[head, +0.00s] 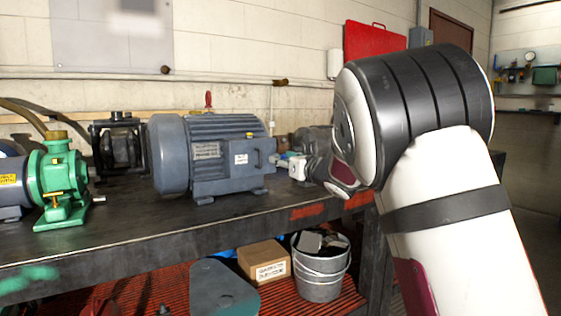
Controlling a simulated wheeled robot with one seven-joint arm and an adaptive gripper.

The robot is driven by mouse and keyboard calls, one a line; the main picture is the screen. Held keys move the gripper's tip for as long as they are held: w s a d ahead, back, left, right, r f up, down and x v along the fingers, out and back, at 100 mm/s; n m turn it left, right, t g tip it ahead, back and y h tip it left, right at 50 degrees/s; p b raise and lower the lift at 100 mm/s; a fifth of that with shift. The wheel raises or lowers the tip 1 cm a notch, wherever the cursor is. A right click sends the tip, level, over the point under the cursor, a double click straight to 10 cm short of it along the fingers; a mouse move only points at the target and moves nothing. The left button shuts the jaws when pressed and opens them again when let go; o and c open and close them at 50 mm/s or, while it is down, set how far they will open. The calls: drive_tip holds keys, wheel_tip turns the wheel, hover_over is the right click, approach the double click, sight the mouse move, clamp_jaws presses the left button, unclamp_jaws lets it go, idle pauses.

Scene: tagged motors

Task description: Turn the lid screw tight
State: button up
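A blue-grey electric motor (205,140) with a ribbed body stands on the dark workbench (150,235). A terminal box (228,180) with a flat front sits low on its near side and carries a small white tag (241,159). A lid screw is too small to make out. My gripper (282,161) is just right of the motor, near its shaft end. My arm partly covers it. It is small in the head view, and I cannot tell whether its fingers are open or shut or touch anything.
A green pump (60,180) stands at the left, with a dark machine (118,145) behind it. Another grey motor (312,140) is partly hidden behind my arm. The bench front is clear. Below are a bucket (318,285) and a cardboard box (263,262).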

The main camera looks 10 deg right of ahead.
drive_tip(key=shift+x, duration=1)
